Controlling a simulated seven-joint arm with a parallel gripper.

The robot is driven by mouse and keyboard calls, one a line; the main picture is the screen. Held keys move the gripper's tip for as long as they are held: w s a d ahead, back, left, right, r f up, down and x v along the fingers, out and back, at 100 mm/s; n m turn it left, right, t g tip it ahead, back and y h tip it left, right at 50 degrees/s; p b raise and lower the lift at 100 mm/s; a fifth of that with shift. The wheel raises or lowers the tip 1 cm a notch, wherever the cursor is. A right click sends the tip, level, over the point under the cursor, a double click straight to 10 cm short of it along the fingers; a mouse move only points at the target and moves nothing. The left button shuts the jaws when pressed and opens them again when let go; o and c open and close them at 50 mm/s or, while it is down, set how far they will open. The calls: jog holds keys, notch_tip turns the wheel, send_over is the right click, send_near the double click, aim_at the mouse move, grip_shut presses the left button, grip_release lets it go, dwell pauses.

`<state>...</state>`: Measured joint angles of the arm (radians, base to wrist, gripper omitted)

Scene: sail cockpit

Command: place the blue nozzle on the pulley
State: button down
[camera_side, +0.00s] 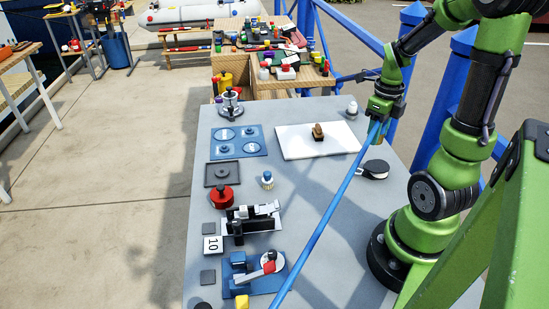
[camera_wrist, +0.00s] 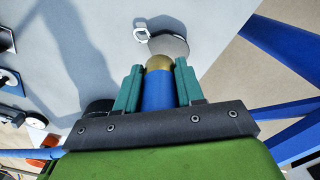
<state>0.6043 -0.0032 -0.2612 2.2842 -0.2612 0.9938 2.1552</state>
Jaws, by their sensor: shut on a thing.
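My gripper (camera_wrist: 159,82) is shut on the blue nozzle (camera_wrist: 158,92), a blue cylinder with a rounded brass tip, held between two teal fingers. In the side view my gripper (camera_side: 376,122) hangs above the right part of the grey table; a blue rail crosses in front and the nozzle is hard to make out there. The pulley (camera_side: 374,169), a round black and white block with a small loop at its left, lies flat on the table below. In the wrist view the pulley (camera_wrist: 172,44) shows just beyond the brass tip, partly hidden by it. Nozzle and pulley look apart.
A white board (camera_side: 295,148) with a brown piece (camera_side: 318,132) lies left of my gripper. A blue tray (camera_side: 238,142), a red round container (camera_side: 222,196) and a black-and-white fixture (camera_side: 250,220) stand farther left. A small white piece (camera_side: 352,108) stands at the back.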

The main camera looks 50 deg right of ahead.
aim_at(375, 165)
jog(key=shift+s+d+r, duration=0.1)
jog(key=shift+s+d, duration=0.4)
jog(key=shift+s, duration=0.15)
jog(key=shift+s+n, duration=0.1)
jog(key=shift+n, duration=0.6)
jog(key=shift+f, duration=4)
jog(key=shift+f, duration=0.15)
jog(key=c, duration=0.7)
grip_release()
